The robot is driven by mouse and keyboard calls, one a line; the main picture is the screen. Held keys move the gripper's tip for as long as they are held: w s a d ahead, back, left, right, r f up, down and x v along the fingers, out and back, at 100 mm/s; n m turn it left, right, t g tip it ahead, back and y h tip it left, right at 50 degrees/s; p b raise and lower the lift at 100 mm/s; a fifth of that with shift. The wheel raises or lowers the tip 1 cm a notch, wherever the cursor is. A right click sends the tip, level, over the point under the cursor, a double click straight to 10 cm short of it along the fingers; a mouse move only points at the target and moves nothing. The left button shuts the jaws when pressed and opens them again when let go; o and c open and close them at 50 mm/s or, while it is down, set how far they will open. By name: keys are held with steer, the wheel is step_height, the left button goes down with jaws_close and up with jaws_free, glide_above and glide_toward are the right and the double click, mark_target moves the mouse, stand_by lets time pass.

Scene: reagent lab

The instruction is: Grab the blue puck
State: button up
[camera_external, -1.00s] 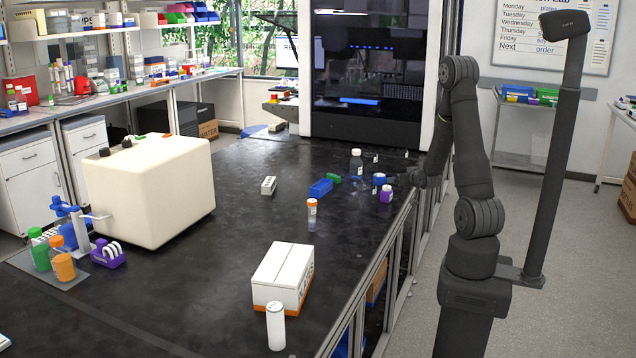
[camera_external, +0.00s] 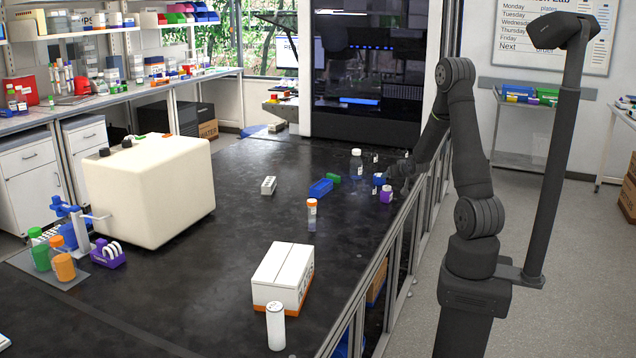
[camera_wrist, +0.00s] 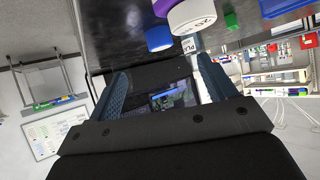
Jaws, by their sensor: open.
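The blue puck (camera_external: 379,179) is a small blue round thing near the right edge of the black bench, just left of my gripper (camera_external: 394,178) in the external view. In the wrist view the puck (camera_wrist: 158,39) lies above and beyond the fingertips, a little left of the purple-and-white jar. My gripper (camera_wrist: 161,72) is open, and nothing shows between its two fingers. The puck is apart from the fingers in the wrist view.
A purple-capped jar (camera_external: 386,195) stands close to the puck. A clear bottle (camera_external: 356,166) stands behind it. A blue rack (camera_external: 320,188) and a green block (camera_external: 333,178) lie to the left. An orange-capped tube (camera_external: 311,215) stands nearer.

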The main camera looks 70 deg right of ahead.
steer(key=w+d+r+m+g+y, duration=0.1)
steer(key=w+d+r+g+y, duration=0.2)
steer(key=w+d, duration=0.3)
steer(key=m+g+y, duration=0.2)
steer(key=g, duration=0.1)
glide_toward(380, 174)
steer(key=x, duration=0.3)
steer(key=a+x, duration=0.1)
steer(key=x, duration=0.1)
steer(key=shift+s+f, duration=0.2)
steer(key=shift+s, duration=0.1)
steer(key=shift+w+x, duration=0.15)
steer(key=shift+x, duration=1.2)
steer(key=shift+w+x, duration=0.15)
steer(key=shift+x, duration=1.2)
steer(key=shift+d+r, duration=0.1)
steer(key=shift+r, duration=0.05)
steer(key=c, duration=1.1)
